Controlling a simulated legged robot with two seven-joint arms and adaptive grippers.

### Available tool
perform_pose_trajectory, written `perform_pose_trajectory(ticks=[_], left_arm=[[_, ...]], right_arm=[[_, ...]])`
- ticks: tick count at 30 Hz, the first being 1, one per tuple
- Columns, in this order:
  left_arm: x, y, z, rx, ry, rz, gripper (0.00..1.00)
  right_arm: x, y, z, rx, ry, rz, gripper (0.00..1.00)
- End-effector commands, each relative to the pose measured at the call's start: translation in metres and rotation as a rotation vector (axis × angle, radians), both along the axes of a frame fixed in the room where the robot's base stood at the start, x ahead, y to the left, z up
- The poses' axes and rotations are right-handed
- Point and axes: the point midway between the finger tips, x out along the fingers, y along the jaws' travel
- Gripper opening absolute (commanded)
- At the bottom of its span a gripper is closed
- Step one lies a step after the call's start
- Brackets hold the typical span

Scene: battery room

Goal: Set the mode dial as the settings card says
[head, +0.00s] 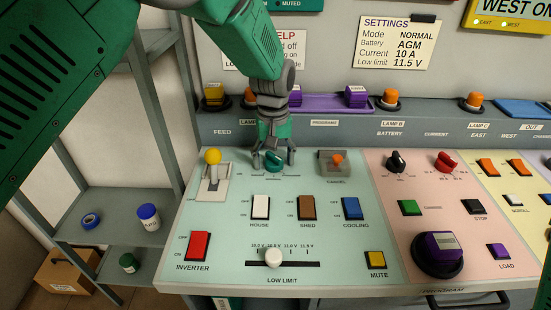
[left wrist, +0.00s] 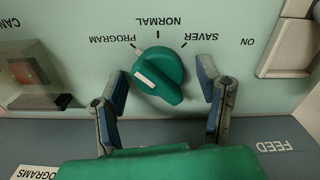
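The mode dial (head: 273,163) is a teal knob at the back of the pale green panel section. My left gripper (head: 273,154) points down over the dial. In the left wrist view its fingers (left wrist: 165,95) are open, one on each side of the dial, with gaps showing. The settings card (head: 400,42) on the back wall reads Mode NORMAL. My right gripper is out of view.
A toggle lever with a yellow ball (head: 213,158) stands left of the dial; an orange-topped cancel control (head: 337,160) is to its right. Rocker switches (head: 260,207) and a slider (head: 273,258) lie in front. A ledge with several buttons (head: 390,99) runs behind.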

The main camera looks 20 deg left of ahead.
Motion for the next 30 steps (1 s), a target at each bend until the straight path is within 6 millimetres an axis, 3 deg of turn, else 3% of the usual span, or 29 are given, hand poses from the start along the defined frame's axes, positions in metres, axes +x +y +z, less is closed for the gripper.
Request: perform_pose_trajectory(ticks=[1,4,17,30], left_arm=[[0.000,0.000,0.000,0.000,0.000,0.000,0.46],[0.000,-0.002,0.000,0.004,0.001,-0.001,0.10],[-0.001,-0.003,0.002,0.003,0.004,-0.051,0.10],[-0.002,-0.004,0.003,0.000,0.008,-0.372,0.10]], right_arm=[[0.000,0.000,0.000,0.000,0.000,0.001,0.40],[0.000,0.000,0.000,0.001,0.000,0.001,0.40],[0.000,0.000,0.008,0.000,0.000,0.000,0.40],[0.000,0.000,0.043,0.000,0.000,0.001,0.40]])
